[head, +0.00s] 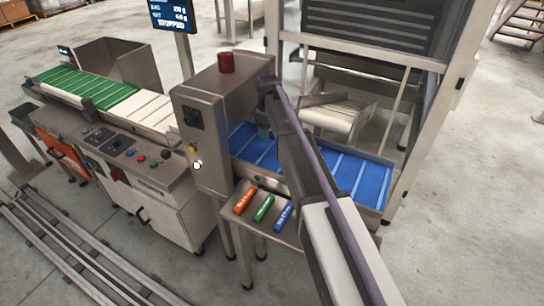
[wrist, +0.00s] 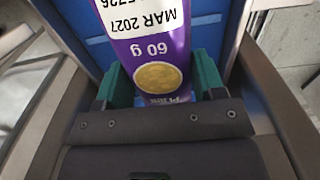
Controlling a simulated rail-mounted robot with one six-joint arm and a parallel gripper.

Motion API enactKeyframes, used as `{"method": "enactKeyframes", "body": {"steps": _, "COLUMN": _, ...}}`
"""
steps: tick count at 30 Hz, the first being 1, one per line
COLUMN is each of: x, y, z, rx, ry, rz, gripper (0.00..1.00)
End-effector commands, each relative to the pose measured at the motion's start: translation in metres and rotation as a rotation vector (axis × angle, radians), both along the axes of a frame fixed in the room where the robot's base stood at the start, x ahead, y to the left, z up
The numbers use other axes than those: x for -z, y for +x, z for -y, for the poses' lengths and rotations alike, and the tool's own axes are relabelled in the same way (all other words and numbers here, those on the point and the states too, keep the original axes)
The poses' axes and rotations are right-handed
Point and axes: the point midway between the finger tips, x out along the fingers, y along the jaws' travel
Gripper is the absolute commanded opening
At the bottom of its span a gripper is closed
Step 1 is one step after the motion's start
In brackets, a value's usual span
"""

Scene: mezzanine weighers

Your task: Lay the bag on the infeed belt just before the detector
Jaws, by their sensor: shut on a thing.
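A purple bag (wrist: 155,50) with a white date label reading MAR 2027, "60 g" and a round yellow picture is between the green fingers of my gripper (wrist: 155,85) in the wrist view. In the head view my gripper (head: 263,133) is over the left part of the blue infeed belt (head: 345,175), close to the grey detector housing (head: 205,120). My arm hides the bag and the middle of the belt there. Blue belt shows behind the bag in the wrist view. I cannot tell whether the bag touches the belt.
A red lamp (head: 226,62) tops the detector. Orange (head: 244,201), green (head: 264,208) and blue (head: 284,216) sticks lie on a small stand in front of the belt. The belt's right part is clear. A hanging display (head: 172,14) reads STOPPED. A metal frame stands behind.

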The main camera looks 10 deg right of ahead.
Motion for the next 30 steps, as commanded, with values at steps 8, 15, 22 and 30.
{"method": "enactKeyframes", "body": {"steps": 8, "x": 0.055, "y": 0.0, "z": 0.0, "rx": 0.001, "ry": 0.0, "rz": 0.0, "gripper": 0.39}}
{"method": "enactKeyframes", "body": {"steps": 15, "x": 0.089, "y": 0.0, "z": 0.0, "rx": 0.001, "ry": 0.0, "rz": 0.0, "gripper": 0.39}}
{"method": "enactKeyframes", "body": {"steps": 22, "x": 0.088, "y": 0.0, "z": 0.0, "rx": 0.001, "ry": 0.0, "rz": 0.0, "gripper": 0.36}}
{"method": "enactKeyframes", "body": {"steps": 30, "x": 0.091, "y": 0.0, "z": 0.0, "rx": 0.001, "ry": 0.0, "rz": 0.0, "gripper": 0.7}}
